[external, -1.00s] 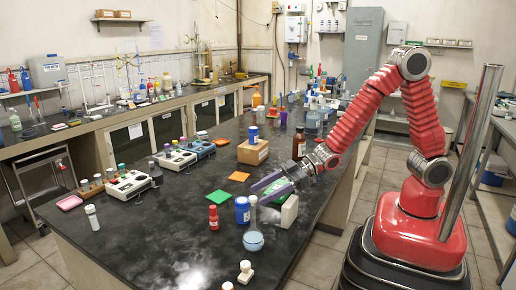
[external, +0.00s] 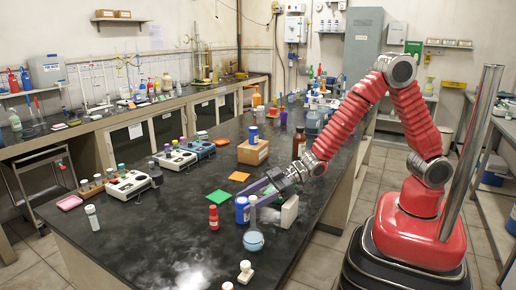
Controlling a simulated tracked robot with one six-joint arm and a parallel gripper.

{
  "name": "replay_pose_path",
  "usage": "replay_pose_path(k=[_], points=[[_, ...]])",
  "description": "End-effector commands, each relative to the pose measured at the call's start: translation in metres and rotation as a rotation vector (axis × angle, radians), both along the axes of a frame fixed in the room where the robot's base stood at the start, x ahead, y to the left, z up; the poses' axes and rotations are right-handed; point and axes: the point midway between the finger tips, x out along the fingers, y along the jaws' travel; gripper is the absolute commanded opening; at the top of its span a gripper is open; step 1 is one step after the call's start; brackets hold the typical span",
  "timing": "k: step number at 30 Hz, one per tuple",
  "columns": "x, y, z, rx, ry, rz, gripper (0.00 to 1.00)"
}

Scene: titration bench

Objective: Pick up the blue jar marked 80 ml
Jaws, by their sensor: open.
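A blue jar (external: 241,215) stands upright on the dark bench, just left of a glass flask with pale blue liquid (external: 253,240). A second blue jar (external: 253,135) stands on a cardboard box (external: 253,153) further back. Any volume marks on the jars are too small to read. My gripper (external: 255,194) is open and empty, its purplish fingers pointing left. The fingertips are close to the top of the front blue jar, behind the flask neck. I cannot tell whether they touch the jar.
A red bottle (external: 213,217) stands left of the front blue jar. A white block-like container (external: 289,212) is right of the flask, beneath my gripper.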

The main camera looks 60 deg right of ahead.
Motion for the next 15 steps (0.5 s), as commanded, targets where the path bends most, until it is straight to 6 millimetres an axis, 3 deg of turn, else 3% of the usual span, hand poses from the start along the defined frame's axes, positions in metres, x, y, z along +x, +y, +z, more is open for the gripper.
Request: replay_pose_path(k=[7,15], points=[[0.017,0.017,-0.010,-0.001,-0.001,0.000,0.59],[0.018,0.018,-0.012,-0.001,-0.001,-0.001,0.59]])
